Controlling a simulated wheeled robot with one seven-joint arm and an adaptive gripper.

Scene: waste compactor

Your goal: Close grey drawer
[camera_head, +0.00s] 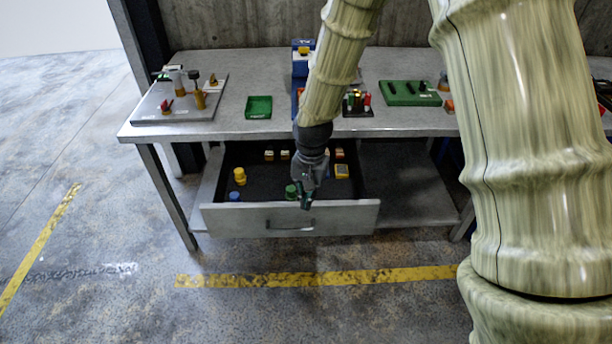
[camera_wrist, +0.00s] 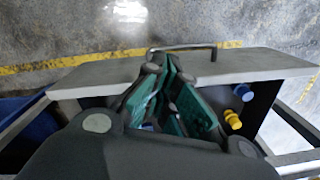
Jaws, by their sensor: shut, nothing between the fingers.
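The grey drawer (camera_head: 238,219) is pulled out from under the workbench in the head view, with its front panel toward me and its dark inside showing. A bar handle (camera_head: 290,224) sits on the front panel. My gripper (camera_head: 306,202) is shut and empty, over the drawer close behind the top edge of the front panel. In the wrist view my gripper (camera_wrist: 172,62) points toward the front panel (camera_wrist: 260,64) and the handle (camera_wrist: 182,48) beyond it. Whether the fingertips touch the panel I cannot tell.
The workbench top (camera_head: 235,125) carries green trays and a grey board (camera_head: 180,112). Floor before the drawer is clear.

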